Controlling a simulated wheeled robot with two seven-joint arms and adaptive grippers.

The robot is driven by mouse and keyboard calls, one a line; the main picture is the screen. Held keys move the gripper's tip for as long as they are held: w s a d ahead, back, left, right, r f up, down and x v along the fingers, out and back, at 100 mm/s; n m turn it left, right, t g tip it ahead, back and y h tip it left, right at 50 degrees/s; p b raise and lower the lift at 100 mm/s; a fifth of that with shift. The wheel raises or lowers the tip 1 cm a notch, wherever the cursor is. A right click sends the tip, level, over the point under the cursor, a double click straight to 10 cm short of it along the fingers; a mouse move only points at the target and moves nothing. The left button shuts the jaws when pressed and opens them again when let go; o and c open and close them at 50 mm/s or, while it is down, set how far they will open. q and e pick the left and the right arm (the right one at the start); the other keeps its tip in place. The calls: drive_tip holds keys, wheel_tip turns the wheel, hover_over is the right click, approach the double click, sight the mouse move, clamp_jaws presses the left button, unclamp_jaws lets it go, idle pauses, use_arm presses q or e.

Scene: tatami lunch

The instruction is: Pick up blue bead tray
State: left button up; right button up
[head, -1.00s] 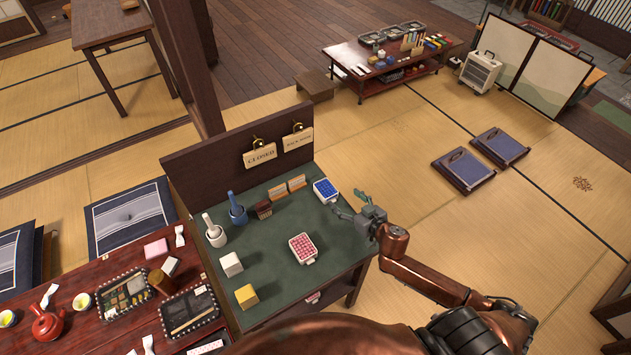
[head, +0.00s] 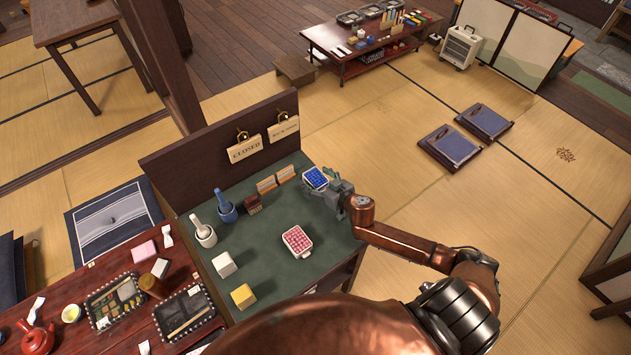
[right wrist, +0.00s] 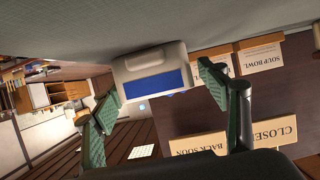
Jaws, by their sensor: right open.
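The blue bead tray (head: 315,179), a small white tray with blue beads, is at the far right corner of the green-topped table (head: 262,250). My right gripper (head: 326,193) is at the tray, its fingers partly overlapping it. In the right wrist view the tray (right wrist: 152,84) lies ahead, between the two spread green-padded fingers of the gripper (right wrist: 160,105). The gripper is open, and I see no finger closed on the tray. The tray appears to rest on the table top. My left gripper is not in view.
A pink bead tray (head: 297,241) sits nearer on the table. Wooden cards (head: 275,181), a blue mortar (head: 226,208) and a white mortar (head: 203,233) stand to the left. A dark board with signs (head: 244,148) edges the back.

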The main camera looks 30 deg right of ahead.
drive_tip(key=c, duration=1.3)
drive_tip(key=shift+r, duration=0.15)
